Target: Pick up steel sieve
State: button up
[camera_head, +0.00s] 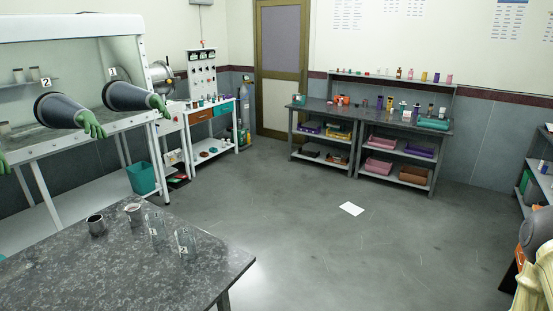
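I cannot pick out a steel sieve for certain in the head view. A small dark grey, metallic-looking round vessel (97,226) stands on the near grey stone-like table (110,275) at lower left; I cannot tell whether it is the sieve. Beside it stand a pale cup with a reddish rim (134,213) and two clear glass vessels, the left one (156,228) and the right one (186,241). My gripper is not in view.
A glovebox (85,28) with green gloves stands at left. A white bench (213,131), a door (281,75) and grey shelf benches (373,125) line the back. Another shelf (540,170) is at right. The middle floor is open, with a white sheet (351,208) on it.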

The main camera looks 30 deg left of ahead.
aim_at(97, 226)
jog(key=i, duration=1.4)
jog(key=u, duration=3.05)
